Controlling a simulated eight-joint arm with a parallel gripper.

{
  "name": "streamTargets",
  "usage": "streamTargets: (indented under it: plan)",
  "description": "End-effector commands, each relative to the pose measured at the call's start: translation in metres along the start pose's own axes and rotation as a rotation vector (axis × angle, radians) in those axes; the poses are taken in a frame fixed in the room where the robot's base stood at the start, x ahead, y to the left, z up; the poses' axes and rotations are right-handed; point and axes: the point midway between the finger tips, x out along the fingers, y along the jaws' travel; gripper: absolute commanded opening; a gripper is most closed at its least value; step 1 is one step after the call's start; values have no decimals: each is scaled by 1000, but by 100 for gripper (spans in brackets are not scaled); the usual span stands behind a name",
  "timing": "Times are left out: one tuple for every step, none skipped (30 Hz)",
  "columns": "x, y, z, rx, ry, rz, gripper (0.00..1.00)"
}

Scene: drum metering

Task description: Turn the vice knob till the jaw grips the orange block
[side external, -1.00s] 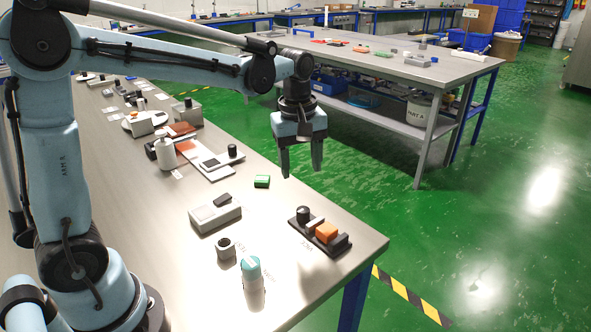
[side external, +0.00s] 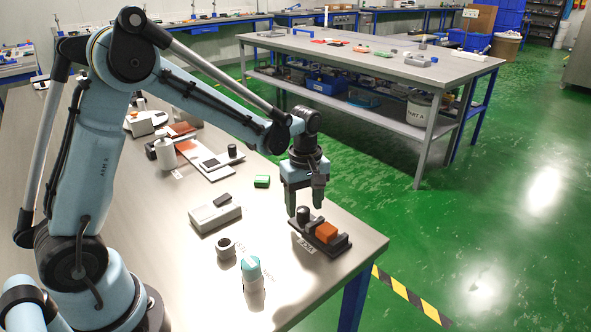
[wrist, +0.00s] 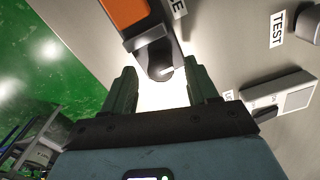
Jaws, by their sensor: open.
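The vice (side external: 338,244) is a small dark fixture near the table's right front corner. Its black round knob (side external: 303,213) stands at its left end, and the orange block (side external: 326,232) sits toward the right. In the wrist view the knob (wrist: 160,68) lies just ahead of the fingertips, with part of the orange block (wrist: 122,14) at the top. My gripper (side external: 305,208) points down, open, with its fingertips close to the knob, one on each side. The wrist view also shows my gripper (wrist: 162,78) open and empty. I cannot tell whether the jaw touches the block.
A grey box with a dark switch (side external: 215,213) lies left of the vice. The table's right edge is close to the vice.

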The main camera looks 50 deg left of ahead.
Motion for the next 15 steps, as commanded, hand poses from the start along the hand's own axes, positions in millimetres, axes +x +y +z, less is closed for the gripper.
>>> streamTargets:
  plan:
    - [6,0,0,0,0,0,58]
    - [9,0,0,0,0,0,58]
    - [13,0,0,0,0,0,58]
    - [15,0,0,0,0,0,58]
    - [16,0,0,0,0,0,58]
    - [18,0,0,0,0,0,58]
    - [19,0,0,0,0,0,58]
    - [20,0,0,0,0,0,58]
    - [21,0,0,0,0,0,58]
    - [21,0,0,0,0,0,58]
    - [21,0,0,0,0,0,58]
    - [21,0,0,0,0,0,58]
    - [21,0,0,0,0,0,58]
    - [21,0,0,0,0,0,58]
    - [21,0,0,0,0,0,58]
